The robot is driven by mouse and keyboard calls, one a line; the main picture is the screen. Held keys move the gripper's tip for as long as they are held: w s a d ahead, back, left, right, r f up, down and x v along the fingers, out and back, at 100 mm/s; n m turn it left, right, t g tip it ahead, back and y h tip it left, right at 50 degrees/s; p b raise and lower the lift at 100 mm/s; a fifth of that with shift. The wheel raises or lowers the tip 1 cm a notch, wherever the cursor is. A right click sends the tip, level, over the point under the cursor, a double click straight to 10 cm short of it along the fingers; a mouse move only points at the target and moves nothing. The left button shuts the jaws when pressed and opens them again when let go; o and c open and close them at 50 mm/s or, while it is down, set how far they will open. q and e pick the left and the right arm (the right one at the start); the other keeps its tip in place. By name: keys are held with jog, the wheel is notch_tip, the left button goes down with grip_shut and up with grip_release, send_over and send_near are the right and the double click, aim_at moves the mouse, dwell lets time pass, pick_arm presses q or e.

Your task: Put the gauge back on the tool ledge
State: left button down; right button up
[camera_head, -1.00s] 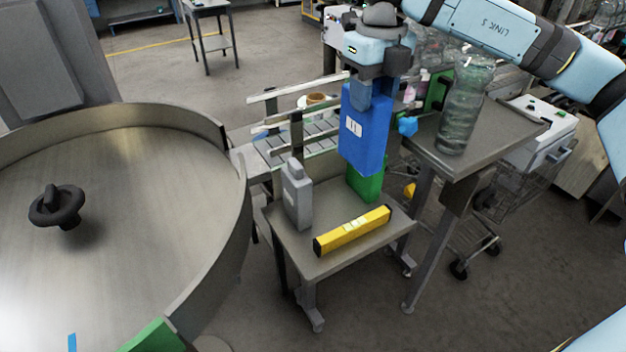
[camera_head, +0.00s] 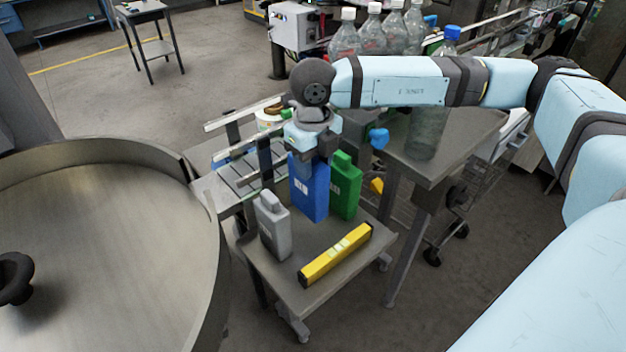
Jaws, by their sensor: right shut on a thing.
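A yellow bar with pale windows, like a spirit level (camera_head: 336,254), lies on the small grey table (camera_head: 318,287) near its front edge; it may be the gauge. My right gripper (camera_head: 314,156) points down over the back of this table, shut on the top of a blue bottle (camera_head: 309,190). The blue bottle is upright between a grey bottle (camera_head: 274,228) and a green bottle (camera_head: 346,186). Its base is at or just above the tabletop; I cannot tell if it touches. I cannot make out a tool ledge for certain. My left gripper is out of view.
A large round metal rim (camera_head: 205,190) fills the left. A higher grey table (camera_head: 455,150) with a clear blue-capped bottle (camera_head: 428,128) stands at right, under my right arm. A rail frame (camera_head: 240,178) stands behind the small table. Its front right surface is clear.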

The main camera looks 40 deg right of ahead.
aim_at(314, 186)
notch_tip(314, 186, down, 6)
jog(key=shift+r+p, duration=0.2)
jog(key=shift+p, duration=0.35)
jog(key=shift+f, duration=0.25)
jog(key=shift+f+b, duration=0.25)
jog(key=shift+b, duration=0.1)
jog(key=o, duration=1.1)
jog(key=shift+r, duration=0.1)
